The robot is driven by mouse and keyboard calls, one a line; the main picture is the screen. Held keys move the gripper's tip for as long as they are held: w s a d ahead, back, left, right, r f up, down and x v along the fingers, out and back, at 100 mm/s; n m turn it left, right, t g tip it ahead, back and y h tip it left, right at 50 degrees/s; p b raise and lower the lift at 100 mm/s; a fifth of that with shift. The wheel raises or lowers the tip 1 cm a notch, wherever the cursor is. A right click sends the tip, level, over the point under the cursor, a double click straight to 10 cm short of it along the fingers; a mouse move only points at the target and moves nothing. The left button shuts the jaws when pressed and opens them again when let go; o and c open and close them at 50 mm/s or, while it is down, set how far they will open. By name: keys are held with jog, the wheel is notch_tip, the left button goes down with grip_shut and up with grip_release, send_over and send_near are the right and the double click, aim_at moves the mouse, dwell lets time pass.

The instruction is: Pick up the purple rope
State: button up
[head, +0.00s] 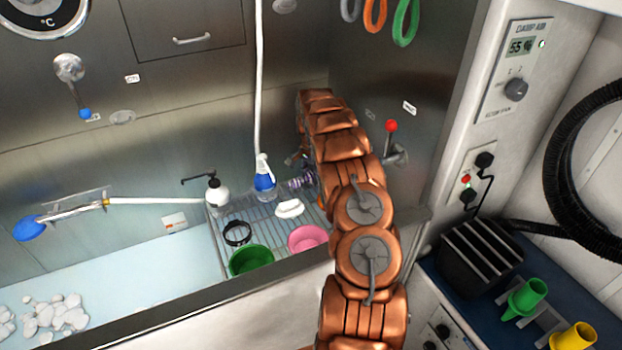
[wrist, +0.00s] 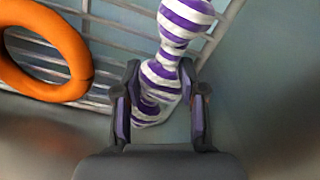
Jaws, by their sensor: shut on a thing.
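The purple rope is a purple-and-white striped knotted piece, seen close up in the wrist view (wrist: 165,78). Its lower part lies between the two fingers of my gripper (wrist: 160,105), which are shut on it. Its upper part reaches up out of the picture. In the head view the purple rope (head: 301,182) shows small beside my arm, over the right side of the wire rack. My gripper is mostly hidden there behind my copper-coloured arm.
The wire rack (head: 262,219) also bears a spray bottle (head: 265,183), a soap pump bottle (head: 216,194), a green bowl (head: 251,262), a pink bowl (head: 307,239) and a black ring (head: 237,233). The red-knobbed lever (head: 391,127) is near my arm.

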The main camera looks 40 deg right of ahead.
jog(key=c, duration=0.6)
jog(key=shift+r, duration=0.1)
